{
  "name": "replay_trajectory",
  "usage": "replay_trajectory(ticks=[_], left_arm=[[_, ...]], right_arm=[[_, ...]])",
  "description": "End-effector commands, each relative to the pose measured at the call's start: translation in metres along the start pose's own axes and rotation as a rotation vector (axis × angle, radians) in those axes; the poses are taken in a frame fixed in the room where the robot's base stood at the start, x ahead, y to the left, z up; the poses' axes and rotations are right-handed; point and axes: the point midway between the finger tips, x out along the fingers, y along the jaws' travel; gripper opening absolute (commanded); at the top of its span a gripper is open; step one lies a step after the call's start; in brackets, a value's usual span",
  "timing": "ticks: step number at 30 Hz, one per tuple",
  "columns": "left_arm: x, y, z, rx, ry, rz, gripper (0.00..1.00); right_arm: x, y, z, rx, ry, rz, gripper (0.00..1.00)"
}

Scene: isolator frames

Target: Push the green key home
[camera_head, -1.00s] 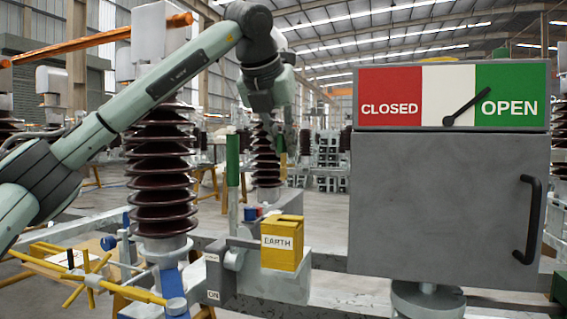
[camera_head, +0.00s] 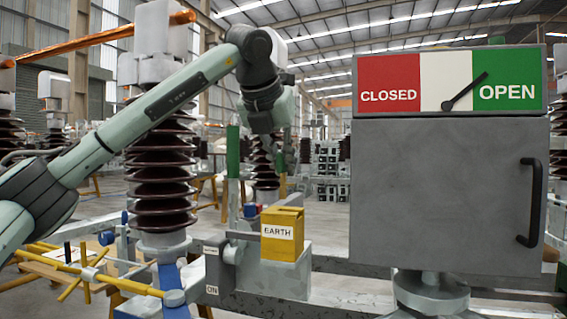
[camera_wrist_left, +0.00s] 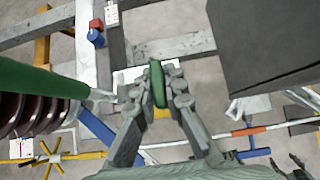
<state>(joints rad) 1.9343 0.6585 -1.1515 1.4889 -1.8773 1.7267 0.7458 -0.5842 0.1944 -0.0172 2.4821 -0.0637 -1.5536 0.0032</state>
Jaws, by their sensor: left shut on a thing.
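My left gripper (camera_head: 283,165) is shut on the green key (camera_wrist_left: 158,84), which stands between its fingertips in the left wrist view. In the head view the gripper points down, above the yellow EARTH box (camera_head: 269,242), with a gap visible between them. The key is small and mostly hidden by the fingers there, and I cannot make out its lower end or a keyhole. My right gripper is not in view.
A green-topped upright lever (camera_head: 233,152) stands left of the EARTH box and shows in the left wrist view (camera_wrist_left: 42,78). A grey cabinet (camera_head: 440,200) with a CLOSED/OPEN sign stands right. A ribbed brown insulator (camera_head: 160,180) stands left.

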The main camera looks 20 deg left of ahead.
Motion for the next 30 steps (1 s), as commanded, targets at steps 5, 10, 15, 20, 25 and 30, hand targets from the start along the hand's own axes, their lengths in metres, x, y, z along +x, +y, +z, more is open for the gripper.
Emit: replay_trajectory(ticks=[5, 10, 15, 20, 25, 30], left_arm=[[0.000, 0.000, 0.000, 0.001, 0.000, 0.000, 0.00], [0.001, -0.001, -0.002, 0.001, 0.000, 0.000, 0.00], [0.005, 0.000, -0.005, 0.001, 0.000, 0.000, 0.00], [0.009, 0.000, -0.008, 0.001, -0.001, 0.000, 0.00], [0.013, 0.000, -0.012, 0.000, -0.001, 0.000, 0.00], [0.016, 0.000, -0.015, 0.000, -0.001, 0.000, 0.00]], right_arm=[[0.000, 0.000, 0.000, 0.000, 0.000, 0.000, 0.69], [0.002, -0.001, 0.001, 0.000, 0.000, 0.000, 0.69], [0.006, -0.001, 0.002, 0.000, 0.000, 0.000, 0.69], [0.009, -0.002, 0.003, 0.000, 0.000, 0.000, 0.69], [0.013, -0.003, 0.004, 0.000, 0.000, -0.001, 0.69], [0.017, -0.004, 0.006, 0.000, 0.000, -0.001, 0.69]])
